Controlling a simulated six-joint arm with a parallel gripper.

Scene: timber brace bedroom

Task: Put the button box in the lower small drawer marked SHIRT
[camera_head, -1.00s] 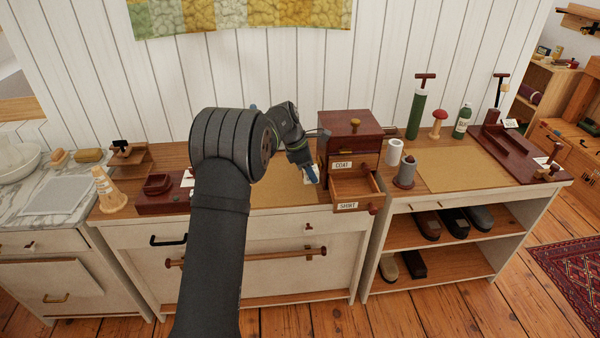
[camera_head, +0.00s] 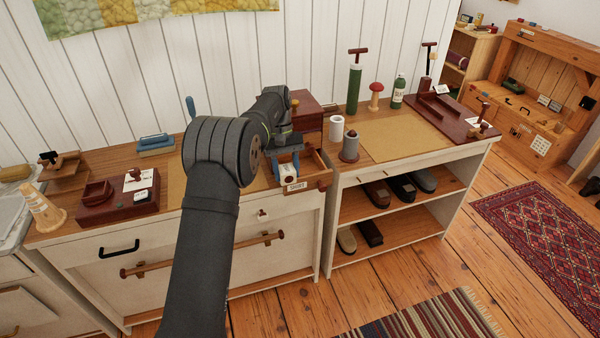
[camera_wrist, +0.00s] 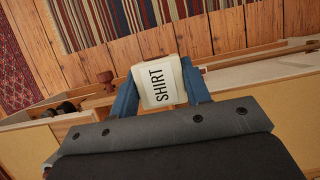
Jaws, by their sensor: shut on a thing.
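The button box (camera_head: 288,172) is a small cream block with a dark mark on one face. In the wrist view the box (camera_wrist: 158,84) shows a SHIRT label and sits between two blue fingers. My gripper (camera_head: 287,168) is shut on it; the fingers also show in the wrist view (camera_wrist: 160,92). The lower small drawer (camera_head: 318,184) stands open, with a SHIRT label on its front and a knob at its right. The box appears at or above the drawer's left part; its exact height is unclear. My arm and gripper hide much of the drawer and its cabinet (camera_head: 308,107).
A green cylinder (camera_head: 354,88) with a T-handle and a red-topped peg (camera_head: 375,97) stand behind. The tan mat (camera_head: 395,138) on the right bench is bare.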

